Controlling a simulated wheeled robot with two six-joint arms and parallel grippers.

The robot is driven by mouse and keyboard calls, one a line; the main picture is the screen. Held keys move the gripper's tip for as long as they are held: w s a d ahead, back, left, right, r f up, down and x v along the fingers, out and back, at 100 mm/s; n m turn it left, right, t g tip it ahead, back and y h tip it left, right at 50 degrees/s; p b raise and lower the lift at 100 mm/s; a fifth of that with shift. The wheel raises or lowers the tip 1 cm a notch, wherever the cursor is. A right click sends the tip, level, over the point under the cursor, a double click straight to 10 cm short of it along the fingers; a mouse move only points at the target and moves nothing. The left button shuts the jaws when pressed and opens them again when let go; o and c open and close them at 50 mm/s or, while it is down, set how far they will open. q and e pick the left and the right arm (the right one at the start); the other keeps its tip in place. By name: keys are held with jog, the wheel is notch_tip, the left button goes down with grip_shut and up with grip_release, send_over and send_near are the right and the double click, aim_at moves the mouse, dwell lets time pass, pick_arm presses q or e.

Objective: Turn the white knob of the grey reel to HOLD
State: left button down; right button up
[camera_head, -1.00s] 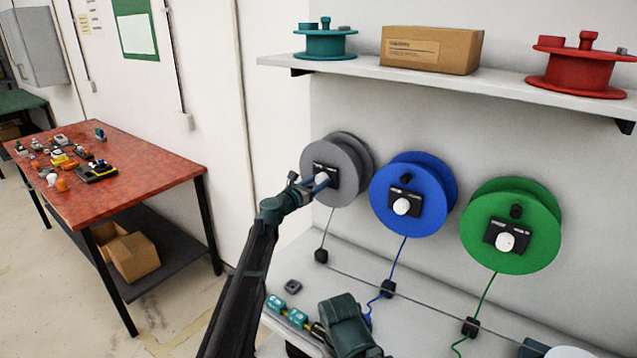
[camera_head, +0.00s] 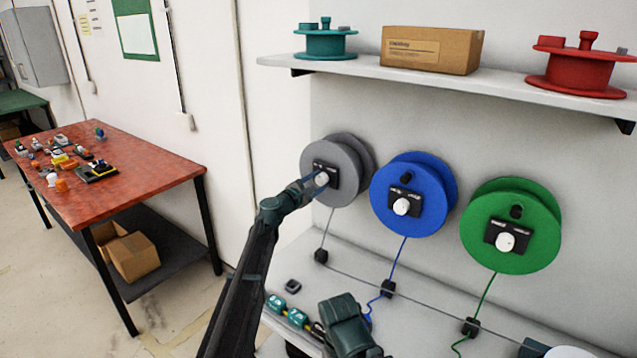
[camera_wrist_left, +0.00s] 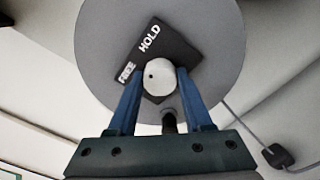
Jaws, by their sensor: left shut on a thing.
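The grey reel (camera_head: 342,160) hangs on the wall at the left of a row of reels. Its white knob (camera_head: 321,179) sits on a black plate at the reel's middle. In the left wrist view the white knob (camera_wrist_left: 159,76) has a small dark dot on its left side, facing the word FREE. The word HOLD (camera_wrist_left: 149,38) is above the knob on the black plate. My left gripper (camera_head: 314,181) is shut on the knob, with its blue fingers (camera_wrist_left: 158,92) on either side of it. The fingers of my right gripper do not show.
A blue reel (camera_head: 408,222) and a green reel (camera_head: 487,242) hang to the right. A shelf (camera_head: 350,66) above holds a teal spool, a carton and a red spool. The bench below carries cables and small blocks. A red table (camera_head: 150,178) stands at the left.

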pick_arm(q)
jog(key=m, duration=0.4)
jog(key=shift+m, duration=2.1)
jog(key=shift+s, duration=0.1)
jog(key=shift+c, duration=1.6)
grip_release()
jog(key=v, duration=1.3)
jog(key=shift+s+a, duration=0.25)
jog(key=shift+s, duration=0.05)
